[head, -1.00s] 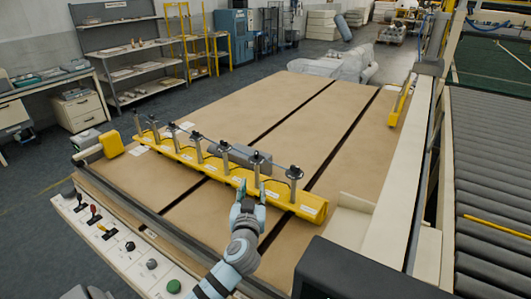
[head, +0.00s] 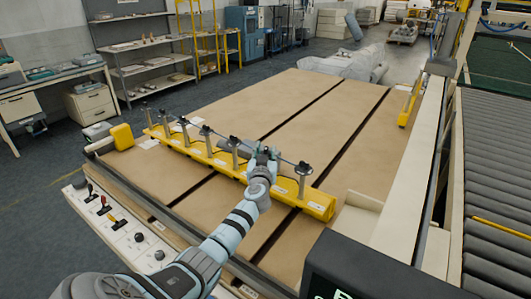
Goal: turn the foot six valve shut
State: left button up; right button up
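A yellow bar (head: 222,163) lies across the near part of the brown table and carries several upright grey posts with dark valve knobs on top. The knob at the right end (head: 303,167) and the one left of my gripper (head: 234,142) are in plain view. My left gripper (head: 264,152) is at the top of the post second from the right end, and its fingers cover most of that valve. I cannot tell whether the fingers are closed on the knob or only around it. Labels on the bar are too small to read. My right gripper is not in view.
A panel with levers and knobs (head: 128,234) runs along the table's near left edge. A dark box with a screen (head: 365,262) stands at the near right. A roller conveyor (head: 500,170) lies to the right. The table (head: 310,110) beyond the bar is clear.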

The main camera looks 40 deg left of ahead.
pick_arm(q)
jog(key=shift+s, duration=0.1)
jog(key=c, duration=0.3)
grip_shut()
